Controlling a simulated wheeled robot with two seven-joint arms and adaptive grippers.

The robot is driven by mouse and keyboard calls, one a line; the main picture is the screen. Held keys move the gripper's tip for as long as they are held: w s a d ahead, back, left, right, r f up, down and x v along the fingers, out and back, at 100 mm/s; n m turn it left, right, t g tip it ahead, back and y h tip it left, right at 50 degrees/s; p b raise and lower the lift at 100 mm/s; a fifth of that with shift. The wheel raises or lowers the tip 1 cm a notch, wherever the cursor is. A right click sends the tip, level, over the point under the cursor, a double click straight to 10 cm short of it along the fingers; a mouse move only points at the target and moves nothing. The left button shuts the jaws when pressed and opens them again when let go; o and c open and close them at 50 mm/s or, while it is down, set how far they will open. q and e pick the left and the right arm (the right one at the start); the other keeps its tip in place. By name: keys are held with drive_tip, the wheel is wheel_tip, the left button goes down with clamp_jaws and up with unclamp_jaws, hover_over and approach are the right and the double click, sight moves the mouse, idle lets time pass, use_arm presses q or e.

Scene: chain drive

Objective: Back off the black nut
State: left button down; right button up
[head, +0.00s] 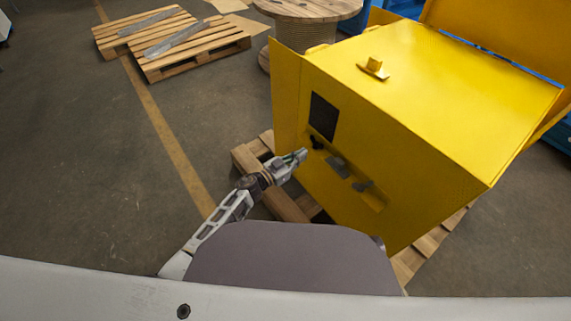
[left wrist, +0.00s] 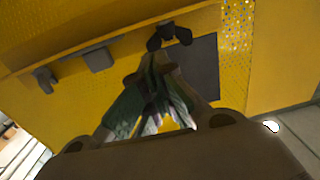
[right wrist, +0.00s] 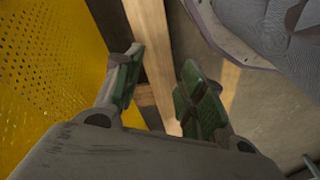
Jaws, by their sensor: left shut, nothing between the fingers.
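A black part with two lobes, which looks like the black nut (head: 317,143), sits on the front face of the yellow cabinet (head: 420,90), just below a dark square panel. The nut also shows in the left wrist view (left wrist: 168,35), beyond the fingertips. My left gripper (head: 302,154) is shut and empty, its tips pointing at the cabinet face close to the nut. In the left wrist view its fingertips (left wrist: 157,62) meet just short of the nut; I cannot tell whether they touch it. My right gripper (right wrist: 160,82) is open and empty, beside a yellow perforated surface.
The dark panel (head: 323,116) is above the nut. Two grey-black parts (head: 338,167) sit along a ledge to its right. The cabinet stands on a wooden pallet (head: 285,204). More pallets (head: 195,57) and a wooden spool (head: 300,12) stand farther back. The floor at left is clear.

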use_arm(q)
drive_tip(key=p+v, duration=0.1)
drive_tip(key=v, duration=0.5)
drive_tip(key=shift+s+a, duration=0.2)
drive_tip(key=shift+a, duration=0.15)
use_arm(e)
drive_tip(key=shift+s+d+f, duration=0.1)
drive_tip(key=shift+d+f, duration=0.1)
drive_tip(key=shift+f, duration=0.7)
drive_tip(key=shift+s+d+f, duration=0.15)
drive_tip(key=shift+f, duration=0.8)
drive_tip(key=shift+s+d+f, duration=0.1)
drive_tip(key=shift+d+f, duration=0.1)
drive_tip(key=shift+f, duration=0.7)
drive_tip(key=shift+w+r, duration=0.1)
drive_tip(key=shift+r, duration=0.05)
